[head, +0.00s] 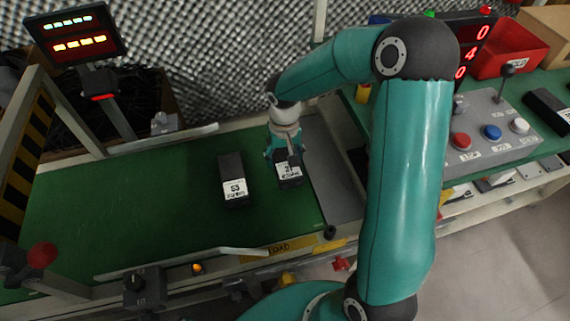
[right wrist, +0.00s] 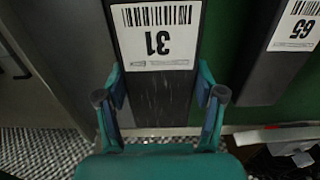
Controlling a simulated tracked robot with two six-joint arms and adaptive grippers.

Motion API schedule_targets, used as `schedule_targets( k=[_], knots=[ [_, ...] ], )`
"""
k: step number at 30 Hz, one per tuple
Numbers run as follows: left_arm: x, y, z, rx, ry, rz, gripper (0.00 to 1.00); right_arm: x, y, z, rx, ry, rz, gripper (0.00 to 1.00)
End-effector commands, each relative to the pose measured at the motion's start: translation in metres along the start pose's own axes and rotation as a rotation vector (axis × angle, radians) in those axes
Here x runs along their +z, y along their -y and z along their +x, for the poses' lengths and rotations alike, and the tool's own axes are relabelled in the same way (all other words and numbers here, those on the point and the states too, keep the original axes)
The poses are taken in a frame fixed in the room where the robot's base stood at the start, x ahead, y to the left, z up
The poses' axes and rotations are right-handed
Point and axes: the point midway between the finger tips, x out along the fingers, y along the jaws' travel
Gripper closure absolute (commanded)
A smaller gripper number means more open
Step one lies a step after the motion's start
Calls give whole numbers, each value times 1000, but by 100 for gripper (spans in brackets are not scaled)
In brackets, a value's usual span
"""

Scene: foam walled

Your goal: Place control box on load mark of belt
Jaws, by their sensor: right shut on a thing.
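My right gripper (head: 284,155) points down over the right end of the green belt (head: 110,195). It is shut on a black box with a white label (head: 289,170); in the right wrist view the label on this box (right wrist: 160,88) reads 31, with one finger on each side. I cannot tell whether it rests on the belt or hangs just above it. A second black box (head: 232,170) lies on the belt to its left, apart from it; its label reads 65 in the right wrist view (right wrist: 270,55). A yellow LOAD strip (head: 278,248) is on the belt's front edge. My left gripper is not in view.
A grey panel (head: 490,130) with red, blue and white buttons stands at right, with another black box (head: 546,108) beside it. A red bin (head: 508,50) is behind. A display (head: 75,33) stands at back left. A metal guide rail (head: 180,262) runs along the belt's front. The belt's left part is clear.

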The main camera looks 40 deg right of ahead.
Motion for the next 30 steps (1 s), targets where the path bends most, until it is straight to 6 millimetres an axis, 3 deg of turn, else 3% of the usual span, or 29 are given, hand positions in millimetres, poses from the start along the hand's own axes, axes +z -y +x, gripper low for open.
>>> schedule_targets(
  k=[3, 6, 17, 18, 22, 30],
  knots=[
    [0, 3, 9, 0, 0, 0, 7, 0, 0, 22, 1, 3, 0, 81],
    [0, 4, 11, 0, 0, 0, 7, 0, 0, 31, 0, 1, 0, 81],
    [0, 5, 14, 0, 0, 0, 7, 0, 1, 34, 0, 0, -1, 81],
    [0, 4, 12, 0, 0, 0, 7, 0, 1, 33, 0, 0, -1, 27],
    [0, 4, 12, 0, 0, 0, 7, 0, 1, 32, 0, 1, -1, 7],
    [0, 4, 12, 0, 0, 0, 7, 0, 1, 32, 0, 1, -2, 7]
  ],
)
